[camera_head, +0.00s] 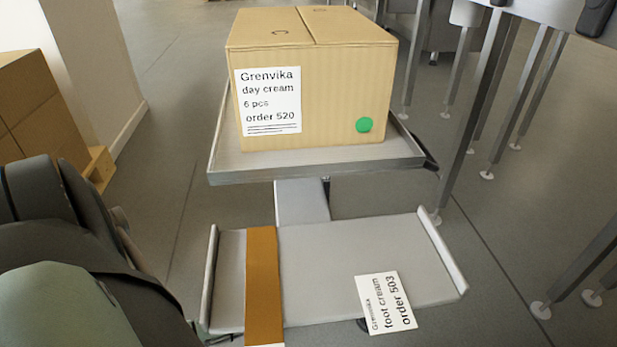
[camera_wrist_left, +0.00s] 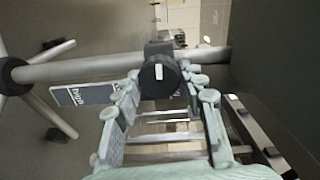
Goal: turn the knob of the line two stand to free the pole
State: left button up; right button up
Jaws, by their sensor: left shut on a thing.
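In the left wrist view, the black round knob (camera_wrist_left: 160,76) with a white mark sits on a dark clamp (camera_wrist_left: 158,49) around the grey pole (camera_wrist_left: 95,67). The pole runs across the picture. My left gripper (camera_wrist_left: 161,79) is shut on the knob, one finger on each side of it. A dark label plate (camera_wrist_left: 83,94) with small lettering is beside the pole; I cannot read it surely. A dark hub with legs (camera_wrist_left: 14,76) shows at the pole's left end. The head view shows my left arm at the left edge, but neither gripper nor the knob.
In the head view, a cardboard box (camera_head: 312,95) marked order 520 sits on a metal tray (camera_head: 305,165). A lower grey tray (camera_head: 350,255) has an orange strip (camera_head: 263,280) and an order 503 label (camera_head: 386,302). Metal legs stand at right, cartons (camera_head: 25,100) at left.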

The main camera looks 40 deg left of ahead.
pick_arm(q)
jog(key=shift+n, duration=0.3)
jog(key=o, duration=1.2)
